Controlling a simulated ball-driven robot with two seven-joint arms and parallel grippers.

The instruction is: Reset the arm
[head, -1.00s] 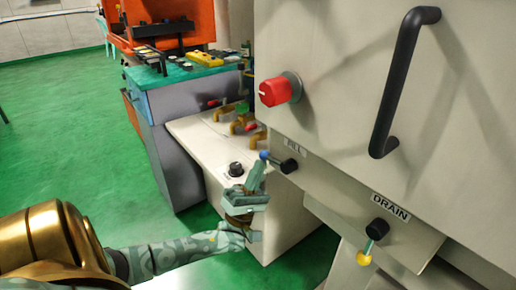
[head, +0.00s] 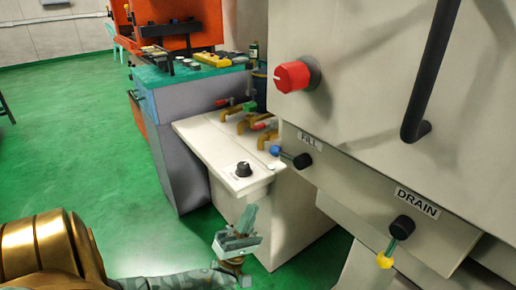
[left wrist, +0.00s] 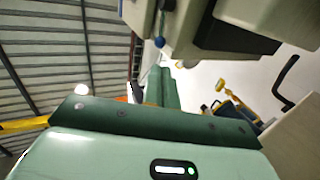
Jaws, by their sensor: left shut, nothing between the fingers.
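My left gripper (head: 246,222) is in the lower middle of the head view, in front of the low white cabinet. It is shut and empty, and its fingers point up. It is below and apart from the FILL lever (head: 290,158), a black hub with a blue knob. In the left wrist view my shut fingers (left wrist: 163,86) rise from the green gripper body, and a blue knob (left wrist: 159,42) shows above them. My left arm comes in from the lower left. My right gripper is not in view.
The large white machine (head: 390,90) fills the right, with a red knob (head: 293,76), a black handle (head: 432,75) and a DRAIN lever (head: 400,228) with a yellow knob. Brass taps (head: 246,124) stand above the low cabinet (head: 225,155). Green floor (head: 70,130) is clear at left.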

